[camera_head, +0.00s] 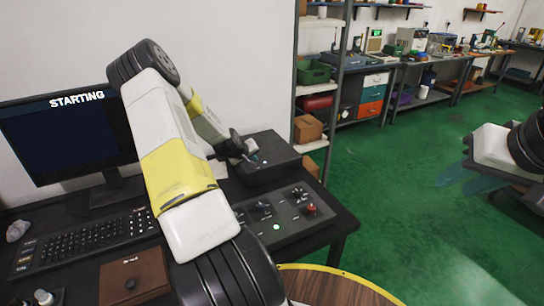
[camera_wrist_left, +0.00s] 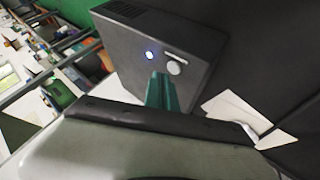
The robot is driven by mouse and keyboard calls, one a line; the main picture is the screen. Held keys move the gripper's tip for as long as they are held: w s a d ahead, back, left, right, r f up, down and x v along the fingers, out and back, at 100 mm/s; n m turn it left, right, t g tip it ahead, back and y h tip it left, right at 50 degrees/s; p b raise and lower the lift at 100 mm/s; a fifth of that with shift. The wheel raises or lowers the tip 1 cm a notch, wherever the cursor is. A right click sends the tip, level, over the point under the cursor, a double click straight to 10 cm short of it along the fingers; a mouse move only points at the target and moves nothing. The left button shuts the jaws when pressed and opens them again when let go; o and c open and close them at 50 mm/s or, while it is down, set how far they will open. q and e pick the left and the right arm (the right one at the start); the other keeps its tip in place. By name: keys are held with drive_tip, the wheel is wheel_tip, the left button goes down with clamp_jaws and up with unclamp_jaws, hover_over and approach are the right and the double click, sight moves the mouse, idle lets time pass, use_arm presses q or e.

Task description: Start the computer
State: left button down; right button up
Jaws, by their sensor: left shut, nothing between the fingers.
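The computer is a dark box (camera_head: 277,152) at the back right of the desk. In the left wrist view its face (camera_wrist_left: 190,45) shows a lit blue-white light (camera_wrist_left: 149,55) and a round silver button (camera_wrist_left: 174,68). My left gripper (camera_head: 251,158) is shut and empty, close to that face; its teal fingers (camera_wrist_left: 160,90) show just below the button. I cannot tell whether they touch it. The monitor (camera_head: 65,135) reads "STARTING" on a dark blue screen. My right gripper (camera_head: 467,180) is open and empty over the green floor, far from the desk.
A black keyboard (camera_head: 85,247) lies before the monitor. A control panel (camera_head: 283,215) with knobs, a red button and a green light is at the desk's right. A brown box (camera_head: 134,275) stands in front. Shelves (camera_head: 325,85) stand behind; the green floor (camera_head: 400,190) at right is clear.

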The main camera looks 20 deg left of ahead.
use_arm(q)
drive_tip(key=shift+r, duration=0.15)
drive_tip(key=shift+r, duration=2.45)
